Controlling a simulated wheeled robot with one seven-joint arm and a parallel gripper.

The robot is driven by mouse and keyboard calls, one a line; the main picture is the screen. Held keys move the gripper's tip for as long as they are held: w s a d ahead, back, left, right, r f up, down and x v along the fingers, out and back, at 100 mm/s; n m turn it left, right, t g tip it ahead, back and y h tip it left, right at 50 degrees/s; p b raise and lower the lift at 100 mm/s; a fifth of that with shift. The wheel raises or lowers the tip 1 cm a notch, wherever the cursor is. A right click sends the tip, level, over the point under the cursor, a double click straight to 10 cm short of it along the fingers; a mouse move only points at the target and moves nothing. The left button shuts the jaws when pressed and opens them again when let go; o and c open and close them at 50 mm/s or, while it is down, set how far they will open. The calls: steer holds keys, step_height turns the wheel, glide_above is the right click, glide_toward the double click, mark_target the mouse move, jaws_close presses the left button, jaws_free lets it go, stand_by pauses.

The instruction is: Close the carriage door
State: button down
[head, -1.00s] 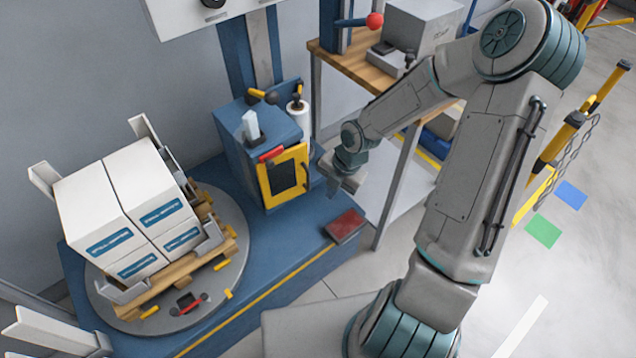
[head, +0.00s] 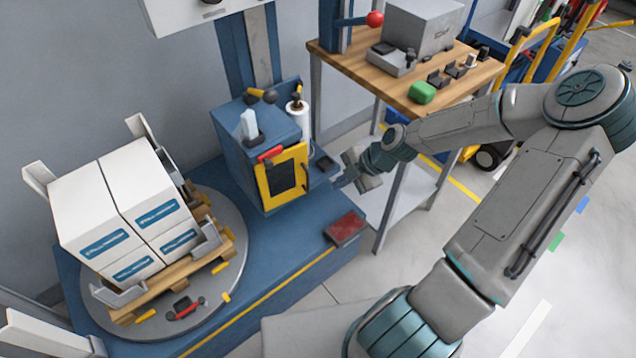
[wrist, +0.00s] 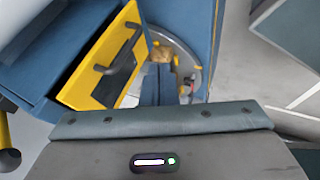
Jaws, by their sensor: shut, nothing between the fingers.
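The carriage (head: 240,160) is a blue box on the machine's mast. Its door (head: 283,178) has a yellow frame, a dark window and a dark handle on the right edge. It stands at the carriage's front; I cannot tell exactly how far it is ajar. In the wrist view the door (wrist: 103,60) shows at upper left with its handle, angled beside the blue carriage body. My gripper (head: 341,182) is shut and empty, a short way right of the door's handle edge, apparently not touching it.
A turntable (head: 105,325) with a pallet of white boxes (head: 125,205) is at left. A red pad (head: 345,228) lies on the blue base (head: 270,275) below my gripper. A wooden-topped workbench (head: 340,60) stands behind my arm. Grey floor is open at lower right.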

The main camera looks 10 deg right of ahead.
steer(key=w+a+f, duration=0.4)
steer(key=a, duration=0.1)
steer(key=shift+w+a+f, duration=0.15)
steer(key=shift+w+f, duration=0.1)
stand_by(0.3)
